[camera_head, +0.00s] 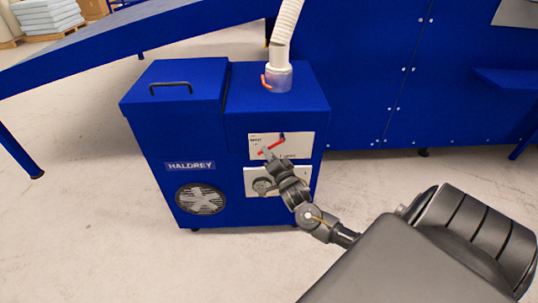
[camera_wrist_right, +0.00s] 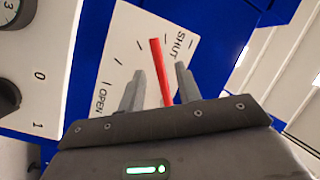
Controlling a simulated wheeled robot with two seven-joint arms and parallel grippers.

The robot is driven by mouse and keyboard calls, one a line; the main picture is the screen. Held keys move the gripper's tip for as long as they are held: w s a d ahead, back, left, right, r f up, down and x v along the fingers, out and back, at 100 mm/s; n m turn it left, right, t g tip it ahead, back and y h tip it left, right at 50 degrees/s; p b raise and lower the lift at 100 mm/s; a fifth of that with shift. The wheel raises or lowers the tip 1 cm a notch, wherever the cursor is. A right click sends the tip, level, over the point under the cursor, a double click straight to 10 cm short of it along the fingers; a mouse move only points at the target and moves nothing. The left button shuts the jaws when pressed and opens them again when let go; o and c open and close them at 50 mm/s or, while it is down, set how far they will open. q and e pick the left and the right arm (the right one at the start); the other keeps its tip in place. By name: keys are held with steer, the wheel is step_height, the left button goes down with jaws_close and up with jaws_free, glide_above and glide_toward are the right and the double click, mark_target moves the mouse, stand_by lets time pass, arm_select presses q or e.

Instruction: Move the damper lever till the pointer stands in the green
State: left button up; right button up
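The red damper lever (camera_wrist_right: 158,70) stands out from a white scale plate (camera_wrist_right: 128,45) marked OPEN and SHUT, on the blue HALDREY machine (camera_head: 155,130). In the head view the lever (camera_head: 273,148) is small, with my right gripper (camera_head: 267,154) in front of it. In the right wrist view my right gripper (camera_wrist_right: 160,58) has its two fingers apart, one on each side of the lever, with a visible gap on both sides. The lever's free end lies nearer the SHUT word. I can make out no green zone or separate pointer. My left gripper is not in view.
A lower white panel (camera_head: 250,182) carries a dark knob; it shows at the left of the right wrist view with numerals. A pale hose (camera_head: 286,25) enters a clear collar (camera_head: 279,78) with an orange piece. A blue ramp (camera_head: 100,45) passes behind.

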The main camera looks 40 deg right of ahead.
steer(key=shift+w+d, duration=0.2)
steer(key=shift+w, duration=0.45)
jaws_close()
